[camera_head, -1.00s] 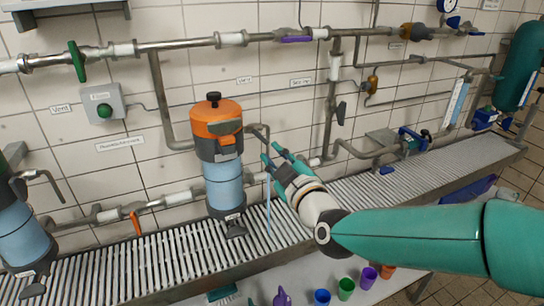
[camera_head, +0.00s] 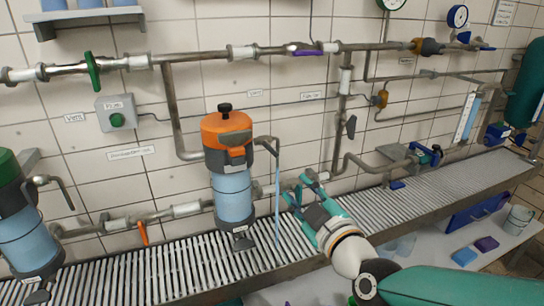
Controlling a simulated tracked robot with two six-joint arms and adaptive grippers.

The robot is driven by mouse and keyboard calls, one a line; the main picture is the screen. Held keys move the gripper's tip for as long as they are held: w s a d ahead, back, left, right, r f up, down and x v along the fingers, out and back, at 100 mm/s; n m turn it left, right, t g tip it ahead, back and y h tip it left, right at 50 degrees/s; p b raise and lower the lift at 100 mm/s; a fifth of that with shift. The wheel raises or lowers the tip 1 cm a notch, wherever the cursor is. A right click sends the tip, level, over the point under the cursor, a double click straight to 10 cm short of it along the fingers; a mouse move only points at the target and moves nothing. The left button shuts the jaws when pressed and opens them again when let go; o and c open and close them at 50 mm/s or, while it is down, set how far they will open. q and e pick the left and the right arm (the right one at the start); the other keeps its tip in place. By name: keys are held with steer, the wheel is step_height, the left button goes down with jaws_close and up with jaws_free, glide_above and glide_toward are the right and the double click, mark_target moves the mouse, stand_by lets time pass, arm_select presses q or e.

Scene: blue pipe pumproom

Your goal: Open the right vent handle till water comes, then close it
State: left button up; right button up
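The filter vessel (camera_head: 231,195) with an orange cap (camera_head: 226,128) stands upright on the grating in the middle. A bent vent pipe (camera_head: 268,141) comes out of its right side near the top. A thin blue stream of water (camera_head: 277,200) runs down from the pipe's end to the grating. The vent handle cannot be told apart from the pipe at this size. My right gripper (camera_head: 301,189) is right of the stream, below the pipe's end and apart from it. Its teal fingers are spread, with nothing seen between them. My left gripper is not in view.
A second vessel (camera_head: 26,230) stands at the left edge. An upper wall pipe carries a green handwheel (camera_head: 93,71) and a purple lever (camera_head: 307,53). An orange lever (camera_head: 142,232) hangs on the lower pipe. The grating (camera_head: 440,185) right of my gripper is largely clear.

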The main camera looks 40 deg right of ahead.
steer(key=r, duration=0.1)
steer(key=p, duration=0.6)
glide_toward(272, 152)
steer(key=p+x, duration=0.1)
steer(key=x, duration=0.4)
steer(key=p+x, duration=0.1)
steer(key=x, duration=0.4)
steer(key=shift+w+r, duration=0.15)
steer(key=shift+w, duration=0.25)
steer(key=shift+t, duration=0.3)
jaws_close()
